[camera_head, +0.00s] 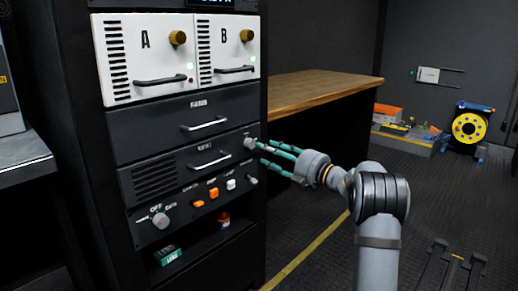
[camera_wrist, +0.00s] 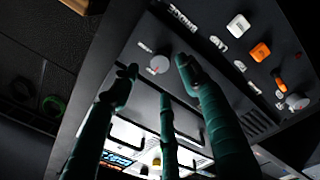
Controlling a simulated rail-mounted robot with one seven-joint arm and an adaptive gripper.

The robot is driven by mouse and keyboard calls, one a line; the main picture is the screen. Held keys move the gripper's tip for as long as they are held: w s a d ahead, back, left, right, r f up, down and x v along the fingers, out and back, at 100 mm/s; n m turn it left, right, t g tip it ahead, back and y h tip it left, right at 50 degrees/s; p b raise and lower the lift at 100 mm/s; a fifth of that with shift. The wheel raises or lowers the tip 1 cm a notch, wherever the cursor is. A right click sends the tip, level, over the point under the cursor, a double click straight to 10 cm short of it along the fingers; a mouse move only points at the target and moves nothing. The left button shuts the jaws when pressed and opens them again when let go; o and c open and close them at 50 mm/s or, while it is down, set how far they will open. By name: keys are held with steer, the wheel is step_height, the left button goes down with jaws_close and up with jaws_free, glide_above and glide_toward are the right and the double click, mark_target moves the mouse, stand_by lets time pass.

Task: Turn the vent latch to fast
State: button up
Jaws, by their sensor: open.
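The vent latch appears to be the round grey knob (camera_head: 250,143) at the right end of the vent panel (camera_head: 185,168) in the rack. In the wrist view the knob (camera_wrist: 158,65) shows a small red mark, with small white lettering beside it too blurred to read. My gripper (camera_head: 264,152) has teal fingers and points left at the knob. In the wrist view its open fingertips (camera_wrist: 157,76) spread around the knob, with nothing held. I cannot tell whether any finger touches it.
Below are orange and white switches (camera_head: 213,192) and another grey knob (camera_head: 160,220). A drawer handle (camera_head: 205,124) sticks out above, and another handle (camera_head: 209,160) lies left of the latch. A wooden bench (camera_head: 320,88) stands behind my gripper.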

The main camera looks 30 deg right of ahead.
mark_target(253, 145)
steer(key=v, duration=0.6)
steer(key=shift+s, duration=0.15)
steer(key=x, duration=1.2)
